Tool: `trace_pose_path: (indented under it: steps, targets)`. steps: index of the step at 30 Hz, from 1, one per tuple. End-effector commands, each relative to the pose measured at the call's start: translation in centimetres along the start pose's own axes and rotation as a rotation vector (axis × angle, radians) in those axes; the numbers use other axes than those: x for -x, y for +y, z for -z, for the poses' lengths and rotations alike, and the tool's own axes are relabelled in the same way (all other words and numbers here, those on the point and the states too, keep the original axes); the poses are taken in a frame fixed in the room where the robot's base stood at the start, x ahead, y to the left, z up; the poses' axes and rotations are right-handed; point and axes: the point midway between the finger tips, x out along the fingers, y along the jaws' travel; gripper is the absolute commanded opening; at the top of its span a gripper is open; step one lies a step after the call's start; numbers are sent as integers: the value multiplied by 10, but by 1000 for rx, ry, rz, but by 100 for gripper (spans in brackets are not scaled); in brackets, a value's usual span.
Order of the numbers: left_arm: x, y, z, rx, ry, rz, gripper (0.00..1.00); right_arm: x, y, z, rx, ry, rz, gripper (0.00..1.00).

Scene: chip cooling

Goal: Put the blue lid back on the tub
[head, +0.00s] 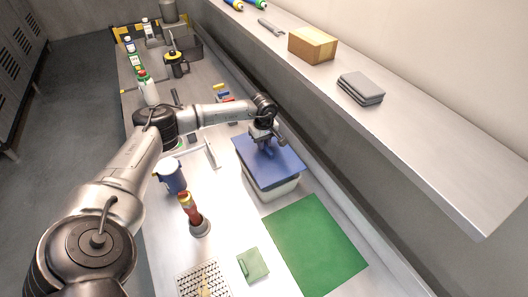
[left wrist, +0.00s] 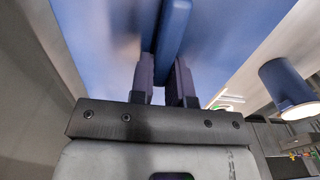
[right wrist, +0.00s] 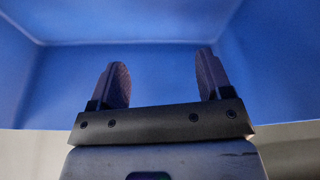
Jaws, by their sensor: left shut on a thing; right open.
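The blue lid (head: 272,158) is over the pale tub (head: 276,190) at the back of the bench in the head view. It covers most of the tub's top; whether it is seated or held just above the rim I cannot tell. My left gripper (head: 264,142) is above the lid's middle. The left wrist view shows the lid's underlying blue face (left wrist: 95,45) and my left gripper (left wrist: 166,80) shut on its raised blue handle (left wrist: 172,40). My right gripper (right wrist: 161,72) is open and empty, facing a blue, box-like surface (right wrist: 160,75); its arm is not in the head view.
A green mat (head: 315,245) lies in front of the tub. A small green pad (head: 253,264), a white perforated rack (head: 203,280), a holder with a red-topped item (head: 199,226) and a blue cup (head: 171,178) stand nearby. A wall shelf (head: 425,145) overhangs the right side.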

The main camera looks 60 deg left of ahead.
Motion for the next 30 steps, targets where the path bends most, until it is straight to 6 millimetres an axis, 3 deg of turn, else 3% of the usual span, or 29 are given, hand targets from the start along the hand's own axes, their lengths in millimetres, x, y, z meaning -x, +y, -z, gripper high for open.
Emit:
trace_pose_path:
  steps: [8,15,28,29,30]
  targets:
    - [-16,0,0,-1,0,1,0,2,1,0,4,-1,-3,72]
    - [-43,0,0,-1,0,1,0,4,1,1,1,0,-1,72]
    - [-50,0,0,-2,1,-1,0,-1,-2,0,-7,1,5,72]
    - [-49,0,0,-2,1,0,18,0,-2,0,-7,1,5,72]
    - [-49,0,0,-2,1,0,22,0,-2,0,-7,0,5,72]
